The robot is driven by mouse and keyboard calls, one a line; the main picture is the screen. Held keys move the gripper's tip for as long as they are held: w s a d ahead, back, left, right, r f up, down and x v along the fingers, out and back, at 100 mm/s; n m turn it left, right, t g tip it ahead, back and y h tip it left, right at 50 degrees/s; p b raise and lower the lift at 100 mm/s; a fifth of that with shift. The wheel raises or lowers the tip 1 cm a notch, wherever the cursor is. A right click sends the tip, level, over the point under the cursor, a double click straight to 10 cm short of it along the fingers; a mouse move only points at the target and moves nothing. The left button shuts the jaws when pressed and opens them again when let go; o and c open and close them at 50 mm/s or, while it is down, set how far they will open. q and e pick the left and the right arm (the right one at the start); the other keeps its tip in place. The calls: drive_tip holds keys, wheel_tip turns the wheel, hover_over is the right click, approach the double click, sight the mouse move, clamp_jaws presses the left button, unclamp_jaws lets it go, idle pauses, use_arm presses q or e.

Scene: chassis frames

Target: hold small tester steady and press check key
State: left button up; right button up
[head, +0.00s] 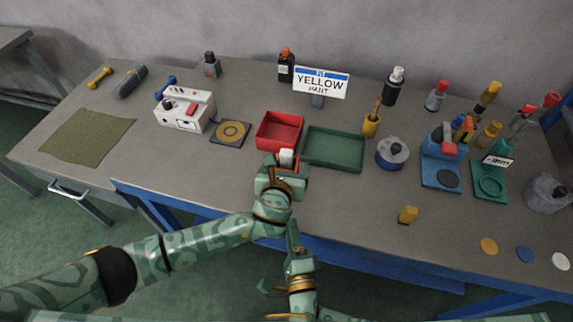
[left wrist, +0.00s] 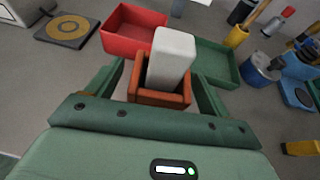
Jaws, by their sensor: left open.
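A small brown-orange box with a pale grey-white block standing up from it, apparently the small tester (left wrist: 160,97), is between the fingers of my left gripper (left wrist: 160,88) in the left wrist view. I cannot make out a check key. My right gripper (head: 283,287) is low in front of the table, and its fingers are unclear.
A red tray (head: 262,135) and a green tray (head: 335,165) stand just behind. A white device with red parts (head: 172,119) and a dark pad with a yellow ring (head: 216,139) are left. A yellow block (head: 408,215) lies right, with bare table around it.

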use_arm(q)
drive_tip(key=shift+w+f, duration=0.1)
drive_tip(key=shift+w, duration=0.1)
drive_tip(key=c, duration=1.2)
use_arm(e)
clamp_jaws()
idle(1.6)
